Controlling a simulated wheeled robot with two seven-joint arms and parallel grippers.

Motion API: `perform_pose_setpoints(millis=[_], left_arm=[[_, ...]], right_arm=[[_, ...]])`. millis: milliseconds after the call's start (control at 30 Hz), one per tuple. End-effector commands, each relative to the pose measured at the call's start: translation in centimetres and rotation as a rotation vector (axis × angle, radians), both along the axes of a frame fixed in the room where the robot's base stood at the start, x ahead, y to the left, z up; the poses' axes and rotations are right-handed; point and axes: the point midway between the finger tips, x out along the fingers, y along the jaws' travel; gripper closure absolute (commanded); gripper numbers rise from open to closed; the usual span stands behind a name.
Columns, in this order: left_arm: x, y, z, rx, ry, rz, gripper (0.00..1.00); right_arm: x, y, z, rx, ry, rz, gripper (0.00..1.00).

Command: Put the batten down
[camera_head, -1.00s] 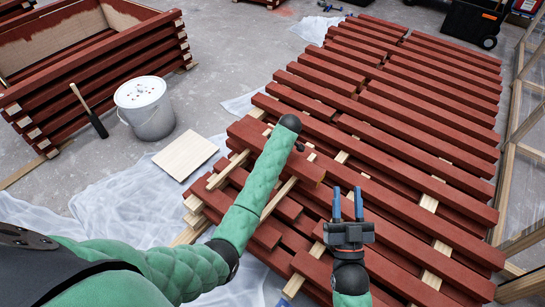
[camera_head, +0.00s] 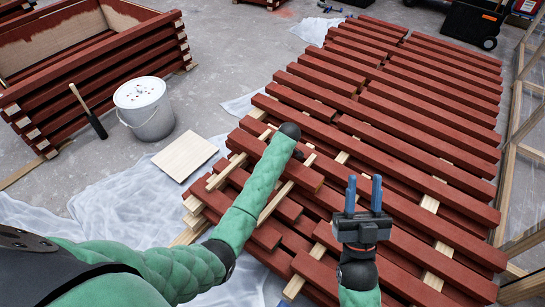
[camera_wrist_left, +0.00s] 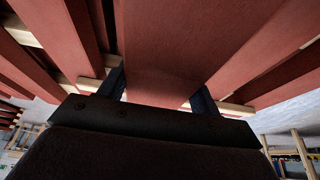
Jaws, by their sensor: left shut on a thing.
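The batten (camera_head: 302,174) is a dark red painted bar lying across the near left part of the stack of red battens. In the left wrist view the batten (camera_wrist_left: 165,50) runs between the two dark fingers of my left gripper (camera_wrist_left: 160,85), which is shut on it. In the head view my left forearm and wrist cover the batten's middle and hide the left fingers. I cannot tell whether its underside touches the pale strips below. My right gripper (camera_head: 364,192) has its two blue fingers apart and empty, over the near battens of the stack.
Rows of red battens (camera_head: 420,150) on pale strips fill the middle and right. A white bucket (camera_head: 148,108), a brush (camera_head: 92,115) and a pale board (camera_head: 185,156) are at the left. A red slatted crate (camera_head: 90,75) stands behind. A glazed frame (camera_head: 525,150) edges the right.

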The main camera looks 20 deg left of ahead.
Motion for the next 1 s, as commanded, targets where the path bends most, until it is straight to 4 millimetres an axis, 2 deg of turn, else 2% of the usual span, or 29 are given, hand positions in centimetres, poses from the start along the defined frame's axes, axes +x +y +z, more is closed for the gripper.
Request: perform_pose_setpoints(millis=[567, 600, 700, 1000], left_arm=[[0.1, 0.0, -0.2, 0.001, -0.001, 0.000, 0.83], [0.0, 0.0, -0.4, 0.000, 0.000, 0.000, 0.35], [0.0, 0.0, -0.4, 0.000, 0.000, 0.000, 0.15], [0.0, 0.0, -0.3, 0.000, 0.000, 0.000, 0.15]], right_arm=[[0.4, 0.2, -0.5, -0.006, 0.023, 0.003, 0.64], [0.5, 0.2, -0.7, -0.007, 0.027, 0.003, 0.64], [0.6, 0.3, -1.1, -0.009, 0.034, 0.003, 0.64], [0.5, 0.2, -1.1, -0.009, 0.034, 0.002, 0.64]])
